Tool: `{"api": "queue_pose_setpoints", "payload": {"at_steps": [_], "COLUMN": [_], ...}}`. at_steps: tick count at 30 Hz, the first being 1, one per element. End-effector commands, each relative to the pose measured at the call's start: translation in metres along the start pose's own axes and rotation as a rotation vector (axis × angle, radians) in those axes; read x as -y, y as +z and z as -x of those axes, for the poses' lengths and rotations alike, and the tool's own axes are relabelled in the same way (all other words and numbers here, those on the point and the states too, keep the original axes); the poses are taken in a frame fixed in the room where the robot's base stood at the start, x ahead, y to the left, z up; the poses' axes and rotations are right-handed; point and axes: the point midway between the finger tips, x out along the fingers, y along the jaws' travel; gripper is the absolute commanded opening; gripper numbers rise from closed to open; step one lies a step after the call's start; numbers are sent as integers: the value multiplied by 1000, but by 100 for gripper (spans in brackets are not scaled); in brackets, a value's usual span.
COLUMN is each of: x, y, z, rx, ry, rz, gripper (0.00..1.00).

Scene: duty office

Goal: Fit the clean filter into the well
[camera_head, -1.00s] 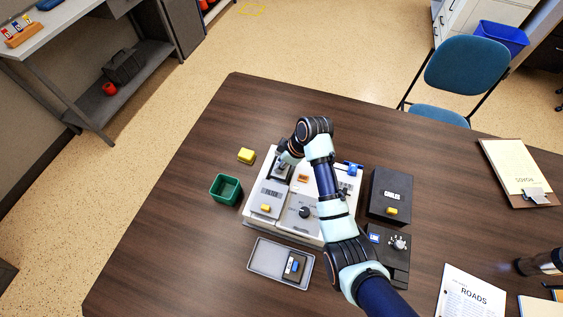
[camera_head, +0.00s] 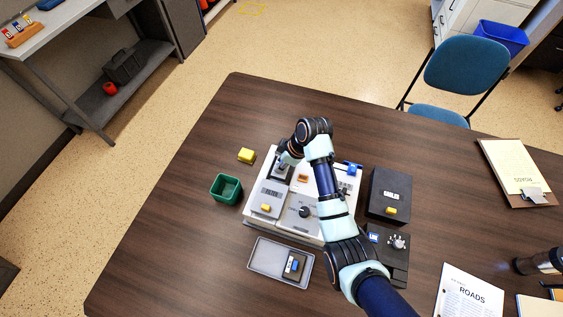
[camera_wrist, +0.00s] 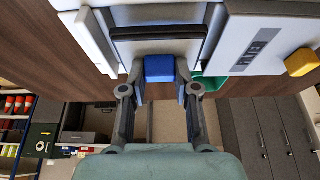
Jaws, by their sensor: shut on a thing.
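My gripper (camera_wrist: 160,90) is shut on a blue grip tab (camera_wrist: 160,67), which I take to be that of a filter. The tab is right at the dark-edged well (camera_wrist: 158,33) in the light-coloured unit (camera_head: 325,232). How deep the filter's body sits in the well cannot be told. In the head view my gripper (camera_head: 281,168) is over the unit's upper left corner, and my wrist hides most of the tab and well. A second dark cartridge with a blue tab (camera_head: 294,265) lies in the grey tray (camera_head: 262,262) in front of the unit. The lid marked FILTER (camera_head: 270,197) has a yellow knob (camera_head: 266,208).
A green bin (camera_head: 226,188) and a yellow block (camera_head: 246,156) stand left of the unit. A dark box with a yellow knob (camera_head: 390,190) and a dark block with a grey knob (camera_head: 390,262) stand to its right.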

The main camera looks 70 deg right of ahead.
Motion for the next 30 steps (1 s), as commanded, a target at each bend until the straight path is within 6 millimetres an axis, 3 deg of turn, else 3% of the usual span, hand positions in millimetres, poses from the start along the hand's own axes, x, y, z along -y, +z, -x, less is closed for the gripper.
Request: {"api": "queue_pose_setpoints", "payload": {"at_steps": [30], "x": [0], "y": [8], "z": [-19], "rx": [0], "ry": [0], "rz": [0], "gripper": [0]}}
